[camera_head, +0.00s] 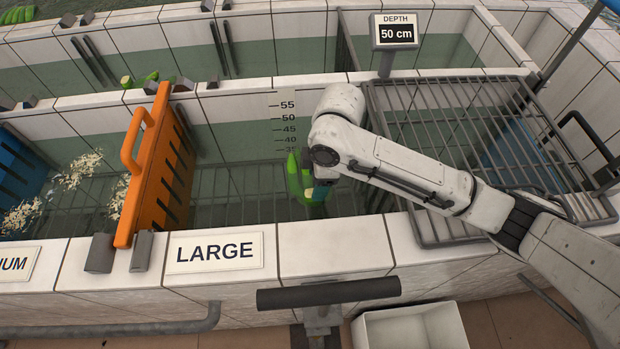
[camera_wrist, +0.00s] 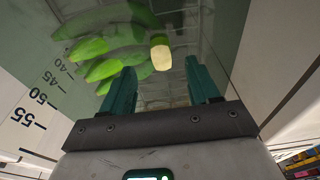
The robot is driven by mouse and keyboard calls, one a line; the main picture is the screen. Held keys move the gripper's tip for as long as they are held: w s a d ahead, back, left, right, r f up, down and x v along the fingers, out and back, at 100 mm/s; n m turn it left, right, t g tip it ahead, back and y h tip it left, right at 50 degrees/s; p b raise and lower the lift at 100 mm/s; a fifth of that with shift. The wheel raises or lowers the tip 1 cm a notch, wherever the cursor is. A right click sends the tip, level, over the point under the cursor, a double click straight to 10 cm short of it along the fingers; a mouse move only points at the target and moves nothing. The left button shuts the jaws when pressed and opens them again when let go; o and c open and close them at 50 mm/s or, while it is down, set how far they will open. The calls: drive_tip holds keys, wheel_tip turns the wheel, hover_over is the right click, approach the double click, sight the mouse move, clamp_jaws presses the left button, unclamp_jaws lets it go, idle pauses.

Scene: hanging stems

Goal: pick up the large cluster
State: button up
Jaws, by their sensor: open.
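The large cluster, a bunch of green bananas (camera_head: 295,182), is in the tank section behind the LARGE label (camera_head: 214,252). In the wrist view its green fingers (camera_wrist: 108,45) fan out to the upper left, and its pale cut stem end (camera_wrist: 161,54) points toward me. My gripper (camera_head: 319,192) is low in the tank, right beside the cluster. In the wrist view my gripper (camera_wrist: 161,82) has its two teal fingers apart, and the stem end shows beyond the gap between them. I cannot tell how far beyond. In the head view my arm's end hides part of the cluster.
An orange slotted divider (camera_head: 160,165) stands left of this section. A metal grid rack (camera_head: 450,110) lies to the right. A depth scale (camera_head: 287,120) is on the back wall, and a sign (camera_head: 396,33) reads 50 cm. Tiled walls border the tank.

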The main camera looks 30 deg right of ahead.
drive_tip(key=f, duration=0.4)
drive_tip(key=shift+a+f, duration=0.1)
drive_tip(key=shift+a, duration=0.3)
clamp_jaws()
drive_tip(key=shift+w, duration=0.1)
